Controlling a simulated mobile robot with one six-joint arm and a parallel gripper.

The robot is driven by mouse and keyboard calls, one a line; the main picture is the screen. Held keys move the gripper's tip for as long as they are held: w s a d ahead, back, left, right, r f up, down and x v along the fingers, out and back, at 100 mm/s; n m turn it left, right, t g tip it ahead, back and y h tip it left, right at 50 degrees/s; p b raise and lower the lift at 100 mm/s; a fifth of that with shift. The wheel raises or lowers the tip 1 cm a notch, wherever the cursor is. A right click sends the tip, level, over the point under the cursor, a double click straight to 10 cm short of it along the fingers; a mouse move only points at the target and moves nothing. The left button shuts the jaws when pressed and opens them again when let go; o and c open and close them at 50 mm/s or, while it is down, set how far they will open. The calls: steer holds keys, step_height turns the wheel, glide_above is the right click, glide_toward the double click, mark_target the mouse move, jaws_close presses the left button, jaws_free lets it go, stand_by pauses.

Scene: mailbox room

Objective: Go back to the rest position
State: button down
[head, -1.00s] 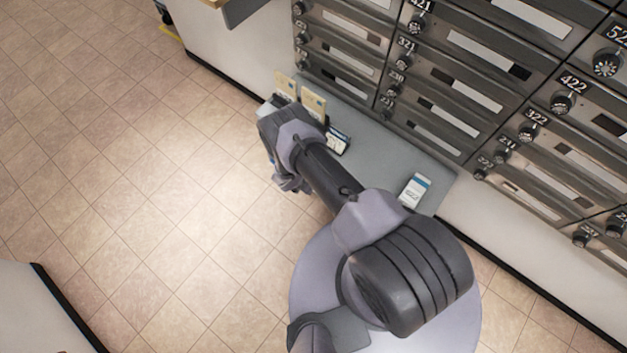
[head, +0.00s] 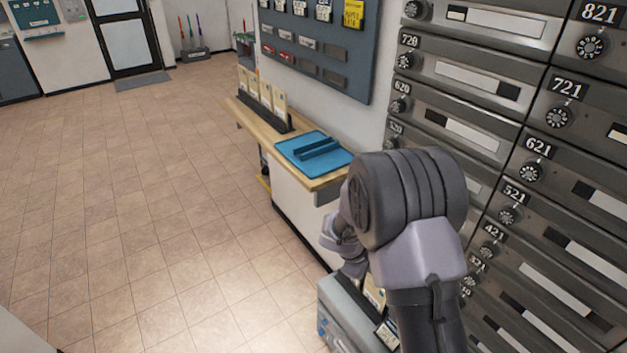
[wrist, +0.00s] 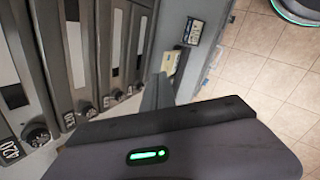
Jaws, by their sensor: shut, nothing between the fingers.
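My gripper (wrist: 157,92) shows in the wrist view as a narrow grey shape past the dark hand body with a green light. Its fingers are together with nothing between them. In the head view my arm is folded up in front of the mailboxes, and the gripper end is mostly hidden behind it. In the wrist view the gripper is in the air near the mailbox fronts.
A wall of numbered mailboxes (head: 500,100) stands close on the right. A wooden counter (head: 262,130) holds a blue tray (head: 318,165) and a rack of envelopes (head: 262,92). A grey wall board (head: 320,50) hangs above. Open tiled floor (head: 130,200) lies left.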

steer(key=s+d+r+m+y, duration=0.1)
steer(key=s+r+m, duration=0.5)
steer(key=r, duration=0.5)
steer(key=s+r+m+y, duration=0.1)
steer(key=s+r+m, duration=0.3)
steer(key=s+r, duration=0.55)
steer(key=s+a+r+m+t+y, duration=0.1)
steer(key=s+a+r+m+y, duration=0.1)
steer(key=s, duration=0.4)
steer(key=s+a+r+m+t+y, duration=0.1)
steer(key=s+a+r+m+y, duration=0.2)
steer(key=s, duration=0.4)
step_height(320, 180, up, 2)
steer(key=shift+s+a+r+m+t, duration=0.25)
steer(key=shift+a+m, duration=0.25)
steer(key=shift+a, duration=0.45)
steer(key=shift+w, duration=0.1)
